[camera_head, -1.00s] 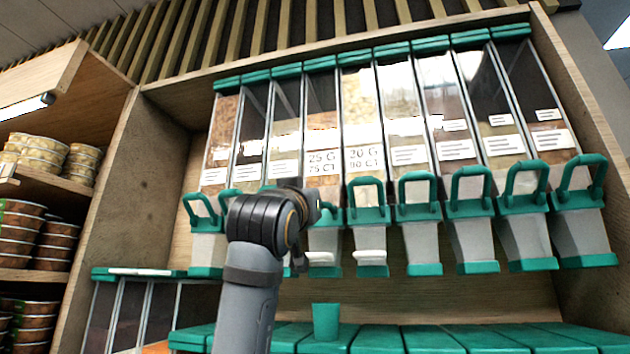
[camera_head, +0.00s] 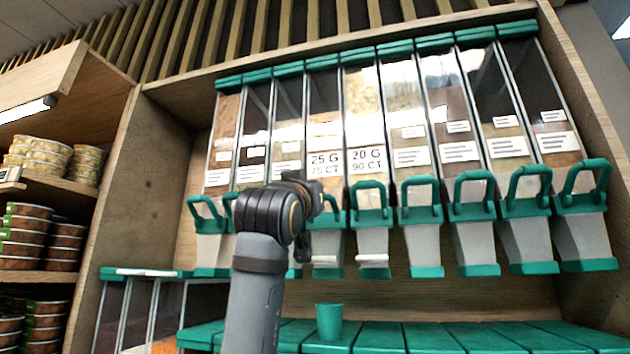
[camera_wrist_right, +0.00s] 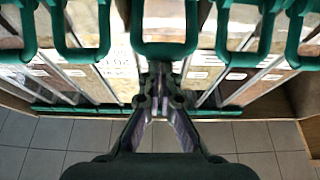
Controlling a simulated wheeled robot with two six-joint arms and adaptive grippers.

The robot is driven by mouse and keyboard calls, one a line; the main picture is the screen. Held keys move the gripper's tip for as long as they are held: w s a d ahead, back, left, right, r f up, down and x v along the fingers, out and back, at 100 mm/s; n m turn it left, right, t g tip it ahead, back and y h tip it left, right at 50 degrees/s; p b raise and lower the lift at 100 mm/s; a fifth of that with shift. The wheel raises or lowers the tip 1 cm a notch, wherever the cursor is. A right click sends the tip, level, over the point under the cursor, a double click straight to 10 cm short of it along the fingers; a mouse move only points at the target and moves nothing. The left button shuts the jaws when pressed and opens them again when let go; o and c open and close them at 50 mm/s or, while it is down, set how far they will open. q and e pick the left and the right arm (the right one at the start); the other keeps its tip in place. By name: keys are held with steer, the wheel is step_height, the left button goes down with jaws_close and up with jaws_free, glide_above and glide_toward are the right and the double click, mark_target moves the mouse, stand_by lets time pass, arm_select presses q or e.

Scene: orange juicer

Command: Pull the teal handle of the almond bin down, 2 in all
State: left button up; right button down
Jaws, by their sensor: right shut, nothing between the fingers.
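A row of tall clear bins with teal lids and teal loop handles hangs on the wall. No label reading almond is legible; a bin with tan contents and the label "20 G 90 CT" (camera_head: 367,160) is near my arm, with its teal handle (camera_head: 370,195) raised. My right gripper (camera_wrist_right: 160,74) is shut and empty in the right wrist view, pointing toward the bins. A teal handle (camera_wrist_right: 163,49) is just beyond its fingertips; contact cannot be told. In the head view my wrist hides the fingers and part of the neighbouring bins. My left gripper is not in view.
A teal cup (camera_head: 328,320) stands on the teal-topped lower bins (camera_head: 435,338) below the row. Other raised handles (camera_head: 473,197) flank closely. A wooden shelf (camera_head: 55,182) with stacked tubs is at left. Open space lies between outlets and lower bins.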

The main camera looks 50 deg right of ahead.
arm_select(q)
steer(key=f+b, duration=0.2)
steer(key=b, duration=0.1)
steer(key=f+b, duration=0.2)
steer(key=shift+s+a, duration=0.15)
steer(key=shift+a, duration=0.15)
arm_select(e)
steer(key=v, duration=1)
steer(key=shift+a+r, duration=0.15)
steer(key=shift+r, duration=0.05)
steer(key=shift+s+a, duration=0.1)
steer(key=shift+s, duration=0.05)
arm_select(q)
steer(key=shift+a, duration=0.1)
